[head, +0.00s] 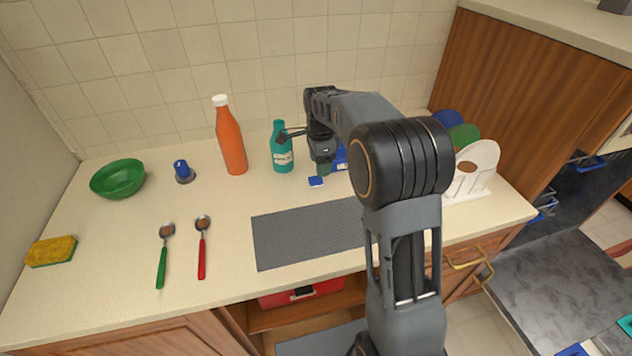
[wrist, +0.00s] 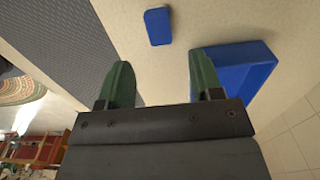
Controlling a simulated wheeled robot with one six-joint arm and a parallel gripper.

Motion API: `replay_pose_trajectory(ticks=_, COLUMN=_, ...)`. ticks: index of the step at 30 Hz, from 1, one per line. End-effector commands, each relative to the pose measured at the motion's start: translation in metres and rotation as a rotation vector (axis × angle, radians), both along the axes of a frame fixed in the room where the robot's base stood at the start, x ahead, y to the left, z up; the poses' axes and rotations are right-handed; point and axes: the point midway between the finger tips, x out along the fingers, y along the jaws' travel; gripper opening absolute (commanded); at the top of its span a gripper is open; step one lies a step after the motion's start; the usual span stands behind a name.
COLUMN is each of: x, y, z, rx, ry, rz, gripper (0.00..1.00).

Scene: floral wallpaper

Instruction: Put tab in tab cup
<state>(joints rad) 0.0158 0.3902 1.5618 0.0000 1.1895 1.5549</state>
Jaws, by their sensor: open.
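The tab, a small flat blue block (head: 316,181), lies on the counter behind the grey mat. In the wrist view the tab (wrist: 158,26) shows beyond my fingertips, apart from them. A larger blue open box (head: 341,160), which looks like the tab cup, stands just right of the tab, partly hidden by my arm. In the wrist view this tab cup (wrist: 248,58) lies to the right, and my right finger covers part of its left side. My gripper (wrist: 160,62) is open with nothing between its green fingers. In the head view my gripper (head: 323,169) is just above the tab.
A teal bottle (head: 282,150) stands close left of my gripper, with an orange bottle (head: 231,140) farther left. A grey mat (head: 300,238) lies in front. A white rack with plates (head: 468,180) stands at right. The counter between the spoons and the mat is clear.

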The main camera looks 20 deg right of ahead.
Motion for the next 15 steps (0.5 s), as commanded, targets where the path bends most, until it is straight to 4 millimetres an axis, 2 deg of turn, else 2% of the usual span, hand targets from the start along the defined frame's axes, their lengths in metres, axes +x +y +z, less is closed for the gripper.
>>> replay_pose_trajectory(ticks=4, x=0.000, y=0.000, z=-0.011, rx=0.000, ry=0.003, rz=0.000, gripper=0.60)
replay_pose_trajectory(ticks=12, x=0.001, y=-0.001, z=-0.045, rx=0.000, ry=0.003, rz=0.000, gripper=0.60)
replay_pose_trajectory(ticks=15, x=0.001, y=-0.001, z=-0.051, rx=0.000, ry=0.001, rz=0.001, gripper=0.60)
